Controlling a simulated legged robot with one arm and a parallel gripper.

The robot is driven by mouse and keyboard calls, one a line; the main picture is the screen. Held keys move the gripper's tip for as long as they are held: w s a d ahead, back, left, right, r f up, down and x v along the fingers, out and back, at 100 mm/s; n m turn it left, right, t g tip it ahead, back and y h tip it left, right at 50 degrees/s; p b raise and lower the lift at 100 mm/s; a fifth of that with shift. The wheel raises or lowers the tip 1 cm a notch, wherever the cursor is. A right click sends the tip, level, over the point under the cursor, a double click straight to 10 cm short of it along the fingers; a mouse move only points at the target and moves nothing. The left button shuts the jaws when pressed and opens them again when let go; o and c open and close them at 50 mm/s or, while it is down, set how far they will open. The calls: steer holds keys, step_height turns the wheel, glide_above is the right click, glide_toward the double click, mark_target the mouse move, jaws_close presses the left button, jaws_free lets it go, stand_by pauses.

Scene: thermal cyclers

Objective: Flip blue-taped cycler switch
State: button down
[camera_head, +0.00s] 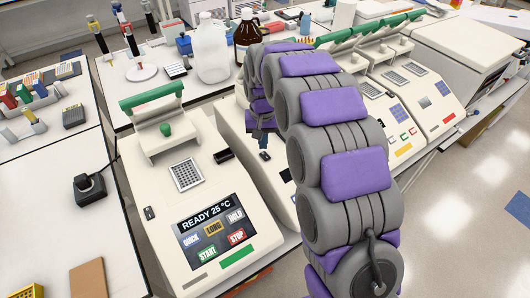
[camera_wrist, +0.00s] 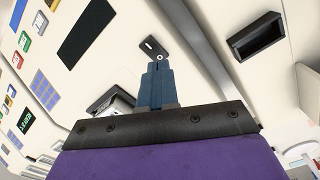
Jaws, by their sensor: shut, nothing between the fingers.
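The front cycler (camera_head: 185,205) has a green-edged raised lid and a screen reading READY 25 °C. A small black switch (camera_head: 150,213) sits on its left side. My gripper (camera_head: 264,154) is over the cycler to its right (camera_head: 240,135), which my arm partly hides. In the wrist view my gripper (camera_wrist: 158,66) has its blue fingers shut and empty. Their tips are close to a small black switch (camera_wrist: 149,46) with a light dot, on a pale surface. I cannot tell whether they touch. I cannot make out blue tape in either view.
More cyclers (camera_head: 400,110) with green-edged lids stand right of my arm. A clear jug (camera_head: 212,55) and brown bottle (camera_head: 247,38) stand behind. A dark recess (camera_wrist: 257,40) is right of the fingers. Open floor (camera_head: 460,200) lies at the right.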

mark_target(263, 154)
step_height(263, 154, up, 4)
steer(key=shift+p, duration=0.9)
